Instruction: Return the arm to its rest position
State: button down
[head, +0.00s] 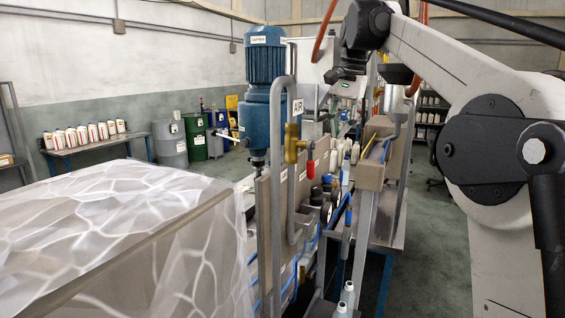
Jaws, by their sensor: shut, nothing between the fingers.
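My white arm with dark joints fills the right side of the head view. It reaches up, and its dark wrist bends down near the top centre. My gripper (338,76) shows as a small dark shape below the wrist, left of the arm. It is shut with nothing held. It is in front of the filling machine's upper part, and the gap between them cannot be judged.
A plastic-wrapped block (120,225) fills the lower left. Drums (170,142) stand by the wall. Floor shows at right.

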jog(key=s+f+n+t+h+b, duration=0.1)
jog(key=s+f+n+t+b, duration=0.85)
jog(key=s+f, duration=2.9)
jog(key=w+a+r+m+g+y+p, duration=0.1)
jog(key=w+a+r+m+g+y, duration=0.2)
jog(key=w+r, duration=0.55)
jog(key=w+a+r+m+g+y+p, duration=0.15)
jog(key=w+r+m+y, duration=0.3)
jog(key=w+r, duration=0.45)
jog(key=w+d+r+n+t+y+p, duration=0.1)
jog(key=w+d+r+t+y, duration=0.1)
jog(key=w+d+r+y, duration=0.85)
jog(key=w+a+r+h+p, duration=0.1)
jog(key=w+a, duration=0.1)
jog(key=a, duration=0.3)
jog(key=w+a+r+h+p, duration=0.1)
jog(key=w+a+p, duration=0.1)
jog(key=a, duration=0.4)
jog(key=shift+w+r, duration=0.15)
jog(key=shift+w, duration=0.1)
jog(key=shift+a, duration=0.2)
